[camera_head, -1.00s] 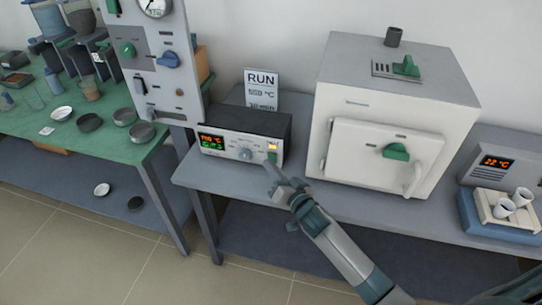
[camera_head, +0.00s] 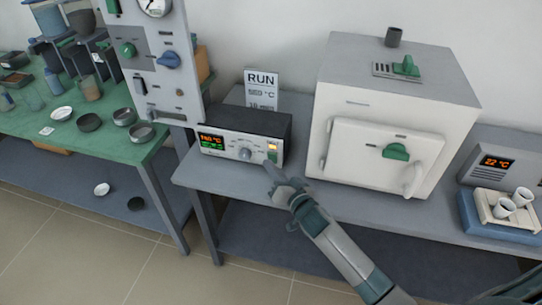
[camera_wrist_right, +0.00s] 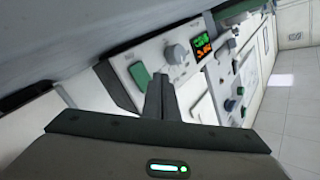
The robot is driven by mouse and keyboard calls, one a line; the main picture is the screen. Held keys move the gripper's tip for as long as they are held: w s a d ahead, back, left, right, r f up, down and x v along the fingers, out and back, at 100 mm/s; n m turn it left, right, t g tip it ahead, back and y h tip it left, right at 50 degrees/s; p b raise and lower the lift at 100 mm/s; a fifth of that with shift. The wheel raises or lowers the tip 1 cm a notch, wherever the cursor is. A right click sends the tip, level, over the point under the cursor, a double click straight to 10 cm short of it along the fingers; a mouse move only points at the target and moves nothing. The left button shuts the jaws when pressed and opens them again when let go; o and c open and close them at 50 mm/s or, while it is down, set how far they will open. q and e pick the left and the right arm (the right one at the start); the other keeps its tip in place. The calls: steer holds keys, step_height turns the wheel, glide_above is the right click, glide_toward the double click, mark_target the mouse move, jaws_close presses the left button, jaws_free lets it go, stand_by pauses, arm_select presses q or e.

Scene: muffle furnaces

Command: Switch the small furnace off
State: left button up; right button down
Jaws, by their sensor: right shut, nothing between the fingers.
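A dark control box (camera_head: 222,146) with a pale front panel sits on the grey bench, left of the white furnace. Its panel has a red and green lit display (camera_head: 211,142), a round grey knob (camera_head: 245,154), an amber lit part (camera_head: 272,146) and a green switch (camera_head: 272,157). The switch (camera_wrist_right: 139,74) and knob (camera_wrist_right: 175,54) also show in the right wrist view. My right gripper (camera_head: 270,170) is shut and empty, its tips just in front of and below the switch. Contact cannot be told. My left gripper is out of view.
A sign reading RUN (camera_head: 262,90) stands behind the box. A tall grey panel (camera_head: 180,100) rises at its left. White cups (camera_head: 522,196) stand at far right.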

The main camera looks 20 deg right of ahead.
steer(key=shift+w+d, duration=0.1)
steer(key=shift+w+d+r, duration=0.1)
steer(key=shift+w+d, duration=0.05)
steer(key=shift+w, duration=0.1)
stand_by(0.3)
steer(key=shift+w+d, duration=0.2)
steer(key=shift+w, duration=0.05)
stand_by(0.8)
steer(key=shift+s+a+p, duration=0.1)
steer(key=shift+s+p, duration=0.05)
steer(key=shift+p, duration=0.15)
steer(key=shift+s+a, duration=0.35)
steer(key=shift+s, duration=0.15)
steer(key=shift+s+a+f+p, duration=0.1)
steer(key=shift+s+a+p, duration=0.15)
steer(key=shift+s+a, duration=0.35)
steer(key=shift+s+a+f+p, duration=0.15)
steer(key=shift+s+a+p, duration=0.2)
steer(key=shift+s, duration=0.4)
steer(key=shift+s+a+f+p, duration=0.1)
steer(key=shift+s+a+p, duration=0.1)
steer(key=shift+s+a, duration=0.4)
steer(key=shift+s+d+f, duration=0.1)
steer(key=shift+s+d, duration=0.05)
steer(key=shift+d, duration=0.05)
